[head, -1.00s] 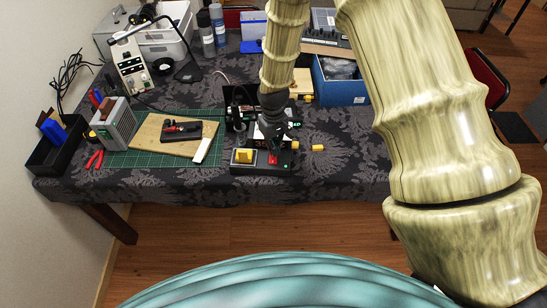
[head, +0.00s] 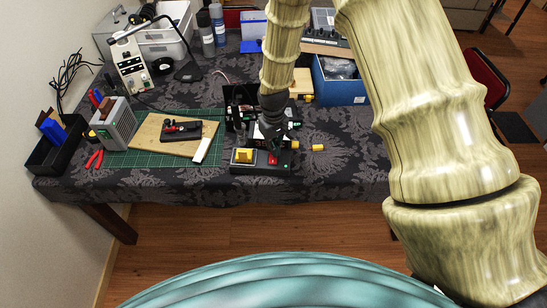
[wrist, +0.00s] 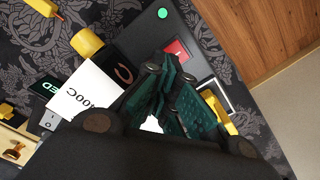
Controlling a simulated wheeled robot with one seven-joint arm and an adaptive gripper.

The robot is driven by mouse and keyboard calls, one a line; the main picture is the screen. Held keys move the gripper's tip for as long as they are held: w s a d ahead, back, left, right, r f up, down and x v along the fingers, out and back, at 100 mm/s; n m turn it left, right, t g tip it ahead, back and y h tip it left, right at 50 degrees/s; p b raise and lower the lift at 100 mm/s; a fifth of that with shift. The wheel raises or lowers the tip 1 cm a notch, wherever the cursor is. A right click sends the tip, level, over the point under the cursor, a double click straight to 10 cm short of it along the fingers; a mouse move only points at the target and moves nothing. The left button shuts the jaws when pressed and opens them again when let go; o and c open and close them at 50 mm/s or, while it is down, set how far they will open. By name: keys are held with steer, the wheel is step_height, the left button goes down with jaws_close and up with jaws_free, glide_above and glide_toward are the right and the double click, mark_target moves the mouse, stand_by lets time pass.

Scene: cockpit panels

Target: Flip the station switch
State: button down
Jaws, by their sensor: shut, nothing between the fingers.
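The station (head: 262,169) is a low black box at the table's front edge, with a yellow part (head: 243,155), a red switch (head: 272,160) and a small green button (head: 285,166) on top. In the wrist view the red switch (wrist: 178,49) lies just beyond my fingertips, with the green button (wrist: 162,13) farther up and the yellow part (wrist: 226,117) to the right. My gripper (head: 275,150) is shut and empty, pointing down over the station by the red switch. Its dark green finger pads (wrist: 173,95) show in the wrist view. I cannot tell whether they touch the switch.
A white label (wrist: 88,88) and a yellow knob (wrist: 87,43) sit beside the fingers. Left are a green cutting mat (head: 150,158) with a wooden board (head: 150,138). A blue bin (head: 340,90) stands behind right. The cloth right of the station is mostly clear.

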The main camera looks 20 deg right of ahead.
steer(key=shift+f+b, duration=0.4)
steer(key=shift+f, duration=0.5)
stand_by(0.7)
steer(key=shift+r, duration=0.2)
steer(key=shift+r+p, duration=2.4)
steer(key=shift+r, duration=0.95)
